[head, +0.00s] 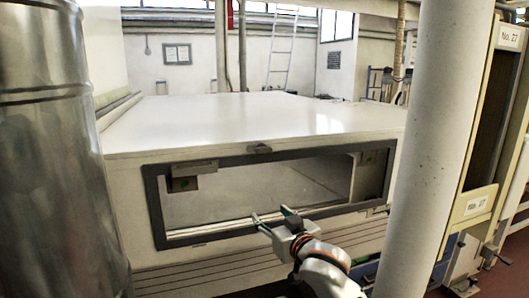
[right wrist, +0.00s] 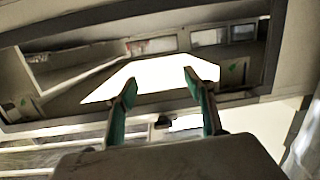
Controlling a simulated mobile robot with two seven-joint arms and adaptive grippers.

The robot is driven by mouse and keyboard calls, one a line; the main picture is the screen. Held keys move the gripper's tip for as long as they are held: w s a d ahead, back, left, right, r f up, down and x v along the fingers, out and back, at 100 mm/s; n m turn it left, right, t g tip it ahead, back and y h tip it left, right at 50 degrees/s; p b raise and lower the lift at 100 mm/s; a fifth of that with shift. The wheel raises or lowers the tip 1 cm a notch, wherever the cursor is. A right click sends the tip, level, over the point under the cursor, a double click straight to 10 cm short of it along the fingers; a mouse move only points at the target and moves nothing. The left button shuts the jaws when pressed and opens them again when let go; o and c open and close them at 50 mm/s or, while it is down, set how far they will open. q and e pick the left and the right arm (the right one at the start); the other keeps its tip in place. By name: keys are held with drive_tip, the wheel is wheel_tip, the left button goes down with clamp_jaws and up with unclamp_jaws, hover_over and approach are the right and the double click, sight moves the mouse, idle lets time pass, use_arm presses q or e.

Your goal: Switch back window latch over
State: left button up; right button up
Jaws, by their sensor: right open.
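A dark grey window frame (head: 151,205) is set in the front of a large pale housing. A small dark latch (head: 259,149) sits at the middle of the frame's top edge; which way it is turned is too small to tell. My right gripper (head: 272,214) is open and empty in front of the frame's lower edge, below the latch and apart from it. In the right wrist view its two green-padded fingers (right wrist: 160,82) stand spread before the window. A small dark piece (right wrist: 162,122) shows between them; I cannot tell what it is. My left gripper is not in view.
A pale round column (head: 430,150) stands close on the right, and a shiny metal cylinder (head: 50,180) on the left. The housing's flat top (head: 240,115) is clear. A yellowish cabinet (head: 482,120) marked No. 27 stands beyond the column.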

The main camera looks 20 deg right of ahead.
drive_tip(key=m+t, duration=0.1)
drive_tip(key=t, duration=0.1)
approach(265, 151)
drive_tip(key=w, duration=0.2)
drive_tip(key=shift+h, duration=0.4)
drive_tip(key=w, duration=0.2)
drive_tip(key=w+p, duration=0.1)
drive_tip(key=w, duration=0.4)
drive_tip(key=shift+w+a+r+p, duration=0.25)
drive_tip(key=shift+a+p, duration=0.05)
drive_tip(key=shift+a, duration=0.1)
drive_tip(key=c, duration=1.1)
